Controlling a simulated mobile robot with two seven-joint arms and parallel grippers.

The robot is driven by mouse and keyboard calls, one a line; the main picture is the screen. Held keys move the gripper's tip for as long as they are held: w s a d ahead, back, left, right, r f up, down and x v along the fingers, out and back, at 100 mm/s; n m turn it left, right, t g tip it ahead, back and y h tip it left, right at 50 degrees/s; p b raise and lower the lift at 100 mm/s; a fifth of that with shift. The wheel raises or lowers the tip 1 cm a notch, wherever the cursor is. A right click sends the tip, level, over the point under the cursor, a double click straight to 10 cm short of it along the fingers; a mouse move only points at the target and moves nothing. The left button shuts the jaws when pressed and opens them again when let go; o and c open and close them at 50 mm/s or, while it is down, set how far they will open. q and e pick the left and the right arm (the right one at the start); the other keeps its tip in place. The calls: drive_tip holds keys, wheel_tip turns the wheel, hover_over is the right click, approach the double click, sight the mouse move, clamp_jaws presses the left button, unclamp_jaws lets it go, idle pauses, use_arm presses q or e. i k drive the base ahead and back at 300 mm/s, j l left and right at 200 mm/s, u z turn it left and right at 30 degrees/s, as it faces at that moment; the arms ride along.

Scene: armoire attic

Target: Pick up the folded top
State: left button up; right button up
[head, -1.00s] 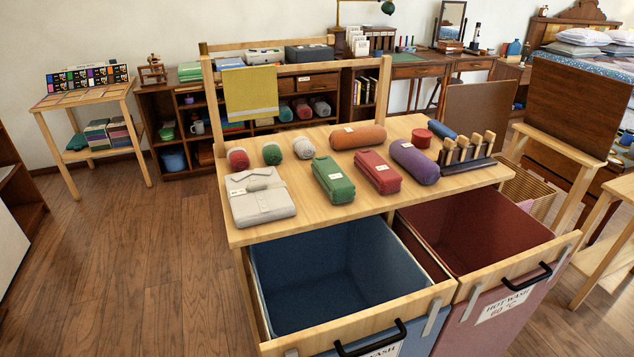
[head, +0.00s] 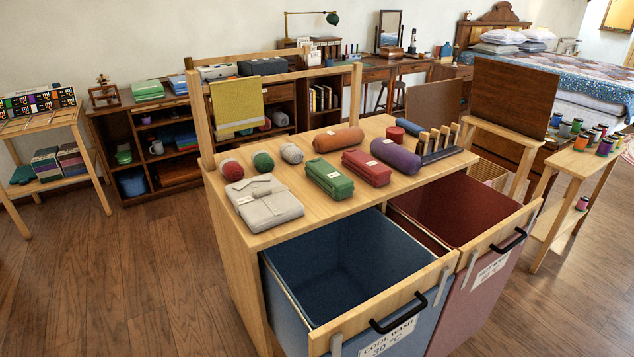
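The folded top looks to be the pale grey folded garment (head: 268,206) with a small white tag. It lies flat at the near left corner of the wooden table top (head: 320,212). Nothing covers it. Neither of my grippers shows in the head view.
Below the table top, a blue bin (head: 345,265) and a red bin (head: 450,207) stand pulled out. Behind the garment lie a green bundle (head: 329,178), a red bundle (head: 366,168) and several rolls. A spool table (head: 575,165) stands right. Floor is clear at left.

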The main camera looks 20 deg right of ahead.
sight(332, 180)
drive_tip(key=i+j+z, duration=0.25)
drive_tip(key=j, duration=0.3)
drive_tip(key=i+j+z, duration=0.3)
drive_tip(key=i+j, duration=0.15)
drive_tip(key=i+j+z, duration=0.25)
drive_tip(key=j, duration=0.4)
drive_tip(key=i, duration=0.1)
